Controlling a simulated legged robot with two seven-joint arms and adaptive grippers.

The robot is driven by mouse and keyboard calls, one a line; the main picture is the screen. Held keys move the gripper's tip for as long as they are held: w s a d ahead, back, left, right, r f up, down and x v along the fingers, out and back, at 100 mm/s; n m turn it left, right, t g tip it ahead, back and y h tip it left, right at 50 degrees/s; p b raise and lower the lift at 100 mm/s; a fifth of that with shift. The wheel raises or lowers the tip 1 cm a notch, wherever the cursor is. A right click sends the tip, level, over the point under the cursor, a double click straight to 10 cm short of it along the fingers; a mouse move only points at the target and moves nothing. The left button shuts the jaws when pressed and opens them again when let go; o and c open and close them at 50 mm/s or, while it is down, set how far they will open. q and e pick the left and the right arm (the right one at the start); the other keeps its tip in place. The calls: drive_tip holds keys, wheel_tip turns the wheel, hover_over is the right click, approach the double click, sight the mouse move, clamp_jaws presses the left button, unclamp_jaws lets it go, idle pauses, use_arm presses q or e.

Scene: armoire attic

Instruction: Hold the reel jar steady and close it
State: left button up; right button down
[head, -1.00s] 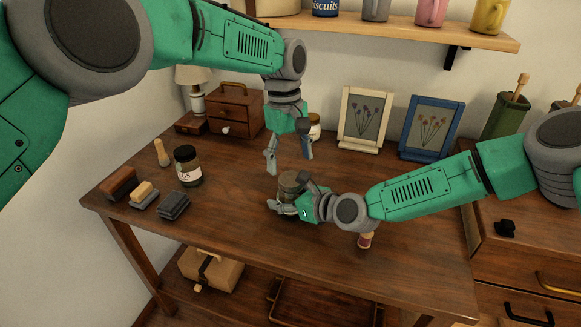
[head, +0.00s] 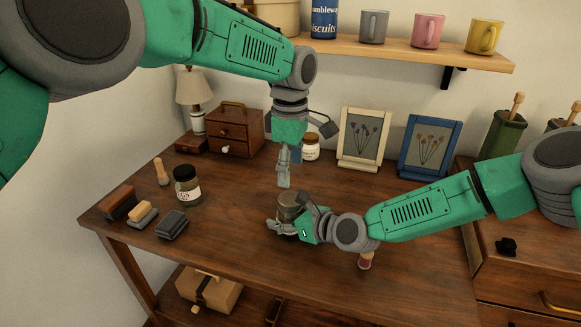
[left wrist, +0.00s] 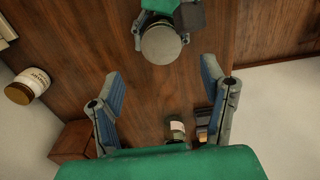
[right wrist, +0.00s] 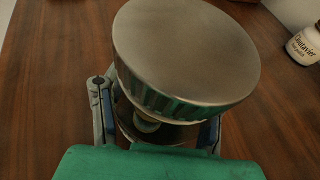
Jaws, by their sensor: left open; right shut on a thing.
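The reel jar (head: 288,202) stands on the table with a wide grey metal lid (right wrist: 185,50) on top; whether the lid is fully seated I cannot tell. A reel (right wrist: 148,124) shows through the glass below it. My right gripper (head: 290,217) is shut around the jar's body, its fingers on either side in the right wrist view. My left gripper (head: 285,172) hangs above the jar, pointing down, open and empty. In the left wrist view its fingers (left wrist: 160,88) are spread wide, and the lid (left wrist: 161,45) lies above and beyond the gap between them.
A labelled dark-lidded jar (head: 187,187) and several blocks (head: 140,213) are at left. A small white jar (head: 310,148), a drawer box (head: 237,130) and two picture frames (head: 362,140) stand behind. A spool (head: 366,260) lies near my right forearm. The front middle is clear.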

sight(290, 196)
use_arm(q)
drive_tip(key=shift+f, duration=0.15)
drive_tip(key=shift+f, duration=3.9)
drive_tip(key=c, duration=1.2)
drive_tip(key=m, duration=0.5)
drive_tip(key=shift+w+m, duration=0.1)
drive_tip(key=shift+m, duration=0.3)
drive_tip(key=m, duration=0.8)
drive_tip(key=shift+m, duration=0.3)
drive_tip(key=m, duration=0.5)
drive_tip(key=shift+w, duration=0.1)
